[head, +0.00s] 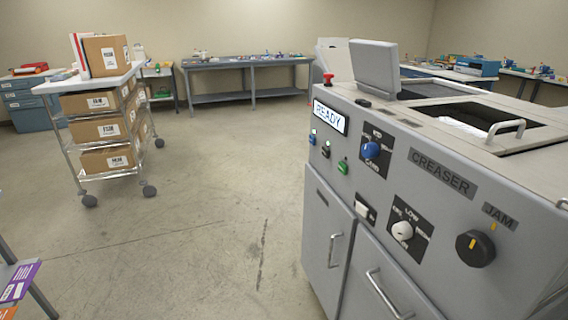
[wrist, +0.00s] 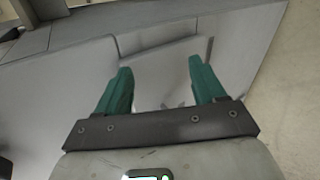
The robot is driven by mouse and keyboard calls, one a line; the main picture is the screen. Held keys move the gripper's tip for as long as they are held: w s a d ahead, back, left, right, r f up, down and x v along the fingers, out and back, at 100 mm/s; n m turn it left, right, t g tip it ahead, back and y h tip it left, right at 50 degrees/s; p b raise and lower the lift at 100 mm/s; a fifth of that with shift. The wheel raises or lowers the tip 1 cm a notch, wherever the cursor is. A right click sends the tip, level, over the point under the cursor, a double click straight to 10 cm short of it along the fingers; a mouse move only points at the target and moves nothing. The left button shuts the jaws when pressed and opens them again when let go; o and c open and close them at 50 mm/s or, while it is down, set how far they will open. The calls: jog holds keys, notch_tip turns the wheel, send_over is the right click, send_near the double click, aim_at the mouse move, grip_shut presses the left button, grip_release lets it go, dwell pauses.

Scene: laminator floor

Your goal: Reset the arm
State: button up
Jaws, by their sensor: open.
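My gripper (wrist: 160,82) shows in the wrist view with its two teal fingers apart and nothing between them. Beyond the fingers is a pale grey machine surface with a recessed panel. My gripper and arm do not show in the head view. There the grey creaser machine (head: 340,200) stands at the right, with a lit READY display (head: 330,116), a blue knob (head: 371,149), a white knob (head: 402,230) and a black JAM knob (head: 475,248). A red button (head: 328,79) sits at its far left corner.
A wheeled cart (head: 77,86) with cardboard boxes (head: 98,130) stands at the left. A long workbench (head: 222,65) lines the back wall, with a blue drawer cabinet (head: 25,105) further left. A table corner (head: 12,268) enters at lower left. The concrete floor (head: 210,210) between is clear.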

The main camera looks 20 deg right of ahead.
jog(key=s+a+f+m+y+p, duration=0.1)
jog(key=s+a+f+m+y, duration=0.1)
jog(key=s+a+f+y, duration=0.4)
jog(key=s+a+y, duration=0.2)
jog(key=s+y, duration=0.2)
jog(key=y, duration=0.1)
jog(key=shift+s+a+p, duration=0.25)
jog(key=shift+s+p, duration=0.05)
jog(key=shift+p, duration=0.05)
